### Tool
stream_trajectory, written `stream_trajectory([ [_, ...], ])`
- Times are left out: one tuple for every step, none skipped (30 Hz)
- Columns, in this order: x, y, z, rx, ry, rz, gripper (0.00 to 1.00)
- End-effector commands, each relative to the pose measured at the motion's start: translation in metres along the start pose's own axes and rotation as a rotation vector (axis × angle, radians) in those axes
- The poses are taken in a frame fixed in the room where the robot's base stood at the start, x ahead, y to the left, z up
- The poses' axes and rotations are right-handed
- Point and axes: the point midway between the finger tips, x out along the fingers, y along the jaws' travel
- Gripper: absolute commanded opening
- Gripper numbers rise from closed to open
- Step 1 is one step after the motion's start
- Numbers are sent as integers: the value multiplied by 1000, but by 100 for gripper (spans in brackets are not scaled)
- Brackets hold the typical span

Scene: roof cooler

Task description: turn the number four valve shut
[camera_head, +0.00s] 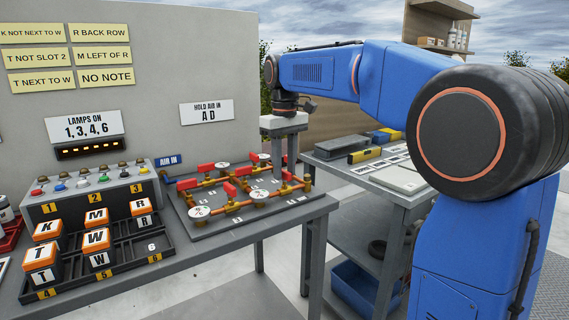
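The valve board (190,226) is a dark panel on the bench with copper pipes, brass fittings, several red lever handles and round white number discs. One red handle (187,184) is at the left and another (230,189) is near the middle. The disc numbers are too small to read, so I cannot tell which valve is number four. My gripper (284,168) points down at the back right of the board, close to the pipes there. Its fingertips are small and partly lost against the pipes; I cannot tell whether they touch anything.
A lamp box (95,190) and a rack (130,253) of lettered blocks stand left of the board. A panel wall (160,50) with notes rises behind. A second bench (345,165) with tools is at the right, across a gap.

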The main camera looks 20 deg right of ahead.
Motion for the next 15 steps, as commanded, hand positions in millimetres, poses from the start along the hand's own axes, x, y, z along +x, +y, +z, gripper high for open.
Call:
stream_trajectory([
  [-1, 0, 0, 0, 0, 0, 30],
  [-2, 0, 0, 0, 0, 0, 30],
  [-5, 0, 0, 0, 0, 0, 30],
  [-7, 0, 0, 0, 0, 0, 30],
  [-10, 0, 0, 0, 0, 0, 30],
  [-16, 0, -1, 0, 2, 0, 30],
  [-20, 0, -1, 0, 2, 1, 30],
  [-25, 0, 0, 0, 2, 0, 30],
  [-33, 0, 0, 0, 3, 1, 30],
  [-38, 0, -1, 0, 3, 1, 30],
  [-45, 0, -1, 0, 3, 1, 30],
  [-53, 0, -1, 0, 3, 1, 30],
  [-59, 0, -1, 0, 3, 1, 30],
  [-64, 0, -1, 0, 3, 1, 30],
  [-72, 0, -1, 0, 2, 0, 30],
])
